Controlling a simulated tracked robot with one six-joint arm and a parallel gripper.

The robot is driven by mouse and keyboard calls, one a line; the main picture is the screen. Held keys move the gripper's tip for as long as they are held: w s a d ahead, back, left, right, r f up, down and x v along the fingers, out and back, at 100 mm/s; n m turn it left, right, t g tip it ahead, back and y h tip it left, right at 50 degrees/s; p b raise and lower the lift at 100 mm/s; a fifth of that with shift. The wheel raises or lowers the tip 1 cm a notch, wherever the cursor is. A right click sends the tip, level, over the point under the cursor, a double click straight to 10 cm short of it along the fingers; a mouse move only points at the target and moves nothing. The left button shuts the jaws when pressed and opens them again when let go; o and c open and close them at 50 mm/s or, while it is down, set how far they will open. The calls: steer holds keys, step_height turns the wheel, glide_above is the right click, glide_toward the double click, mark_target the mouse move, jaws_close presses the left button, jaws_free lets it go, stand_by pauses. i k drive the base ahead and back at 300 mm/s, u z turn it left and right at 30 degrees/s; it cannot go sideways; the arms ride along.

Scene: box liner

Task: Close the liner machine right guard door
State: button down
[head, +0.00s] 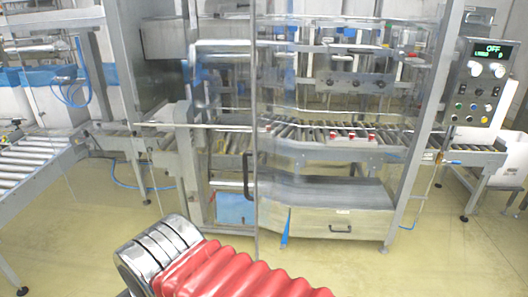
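The liner machine (365,190) stands in the middle of the head view, with clear guard panels on its front. A thin upright door edge (256,120) runs down the front, with a black handle (247,176) beside it. The clear right guard door panel (340,110) seems to lie between this edge and the slanted grey right post (420,125). The panel is see-through, so I cannot tell how far it stands open. My gripper is not in view. A red ribbed sleeve with chrome rings at the bottom seems to be part of my arm, well in front of the machine.
A roller conveyor (25,160) stands at the left. A control box (480,82) with a green "OFF" display is at the right. Red-and-white items (350,135) lie on the rollers inside. The yellowish floor (420,270) in front is clear.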

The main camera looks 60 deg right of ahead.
mark_target(276, 64)
steer(key=u, duration=0.05)
steer(key=i, duration=1)
steer(key=z, duration=0.05)
